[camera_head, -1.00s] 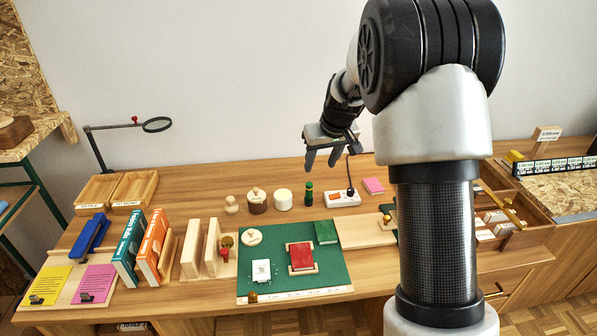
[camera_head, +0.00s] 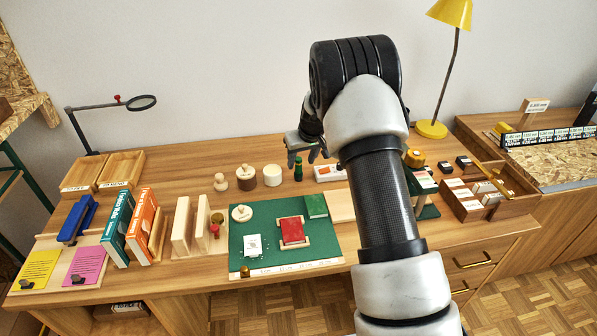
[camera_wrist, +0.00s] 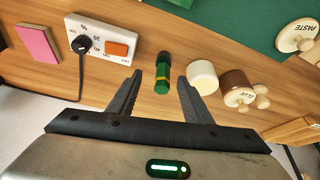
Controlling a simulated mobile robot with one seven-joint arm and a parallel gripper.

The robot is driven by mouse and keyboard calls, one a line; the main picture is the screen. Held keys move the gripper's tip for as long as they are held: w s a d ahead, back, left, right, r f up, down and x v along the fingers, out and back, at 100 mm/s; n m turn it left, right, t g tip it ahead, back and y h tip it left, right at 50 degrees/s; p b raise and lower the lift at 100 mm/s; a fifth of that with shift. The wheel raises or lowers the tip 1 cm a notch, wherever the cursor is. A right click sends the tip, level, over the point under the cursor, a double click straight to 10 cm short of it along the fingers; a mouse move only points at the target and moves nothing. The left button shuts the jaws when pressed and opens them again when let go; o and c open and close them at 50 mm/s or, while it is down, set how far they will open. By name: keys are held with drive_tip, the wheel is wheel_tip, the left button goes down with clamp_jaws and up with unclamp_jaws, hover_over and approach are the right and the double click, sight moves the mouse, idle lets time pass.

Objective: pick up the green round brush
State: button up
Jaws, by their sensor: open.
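The green round brush (camera_head: 298,168) stands on the wooden desk, a small dark green piece with a paler band. In the wrist view the brush (camera_wrist: 163,70) shows just beyond and between my fingertips. My gripper (camera_head: 307,158) is open and empty, with its fingers pointing down near the brush. In the wrist view my gripper (camera_wrist: 158,80) has one finger on each side of the brush's line. The gap between the fingertips and the brush is hard to judge, and I see no contact.
Close to the brush stand a white round pot (camera_head: 272,175) and a brown lidded pot (camera_head: 246,178). A green mat (camera_head: 270,263) lies in front. A yellow lamp (camera_head: 432,129) stands behind right.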

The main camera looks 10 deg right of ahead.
sight(300, 162)
drive_tip(key=x, duration=0.4)
drive_tip(key=shift+a+f, duration=0.2)
drive_tip(key=shift+f, duration=0.15)
drive_tip(key=shift+c, duration=0.2)
clamp_jaws()
drive_tip(key=shift+r, duration=0.15)
wheel_tip(300, 162, up, 10)
drive_tip(key=shift+f+p, duration=0.1)
drive_tip(key=shift+p, duration=0.3)
